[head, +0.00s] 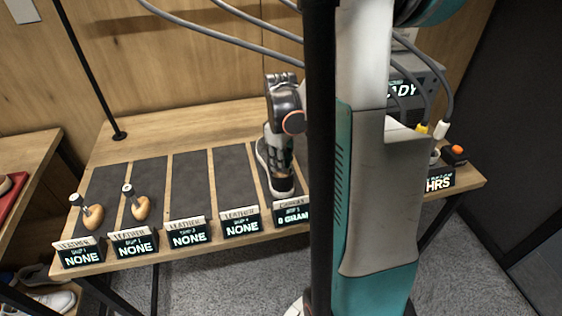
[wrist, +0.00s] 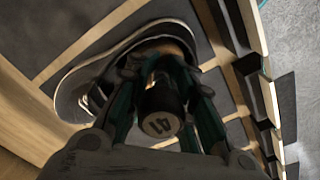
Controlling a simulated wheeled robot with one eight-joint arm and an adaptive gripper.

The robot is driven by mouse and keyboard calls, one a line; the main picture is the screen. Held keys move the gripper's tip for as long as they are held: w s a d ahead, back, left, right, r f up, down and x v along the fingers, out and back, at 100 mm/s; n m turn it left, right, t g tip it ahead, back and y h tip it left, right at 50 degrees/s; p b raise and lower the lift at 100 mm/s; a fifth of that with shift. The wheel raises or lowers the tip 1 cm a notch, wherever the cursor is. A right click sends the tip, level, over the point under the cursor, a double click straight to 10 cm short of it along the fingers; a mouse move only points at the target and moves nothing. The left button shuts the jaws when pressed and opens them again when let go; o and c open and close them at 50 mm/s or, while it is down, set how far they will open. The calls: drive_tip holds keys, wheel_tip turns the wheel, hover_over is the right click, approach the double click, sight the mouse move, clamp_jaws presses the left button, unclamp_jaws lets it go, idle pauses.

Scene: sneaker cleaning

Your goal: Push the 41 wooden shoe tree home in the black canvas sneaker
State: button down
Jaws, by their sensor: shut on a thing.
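The black canvas sneaker (head: 262,158) stands on the dark mat of the fifth bay, behind the sign that reads canvas. In the wrist view the sneaker (wrist: 72,93) shows its pale sole edge and laces. The 41 wooden shoe tree (wrist: 162,112) shows its dark round end marked 41, with some wood beyond it inside the shoe opening. My gripper (head: 279,152) is over the sneaker; in the wrist view my gripper (wrist: 165,75) has its fingers on both sides of the shoe tree, shut on it. How deep the tree sits is hidden.
Two wooden shoe trees with knobs, one (head: 91,213) in the first bay and one (head: 138,205) in the second, stand at the left. The third mat (head: 190,185) and fourth mat are bare. A grey machine (head: 425,75) stands at the back right, with an orange button (head: 457,150) nearby.

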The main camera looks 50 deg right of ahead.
drive_tip(key=shift+f, duration=0.15)
drive_tip(key=c, duration=1.3)
unclamp_jaws()
wheel_tip(320, 180, up, 12)
drive_tip(key=shift+r, duration=0.1)
drive_tip(key=shift+w, duration=0.1)
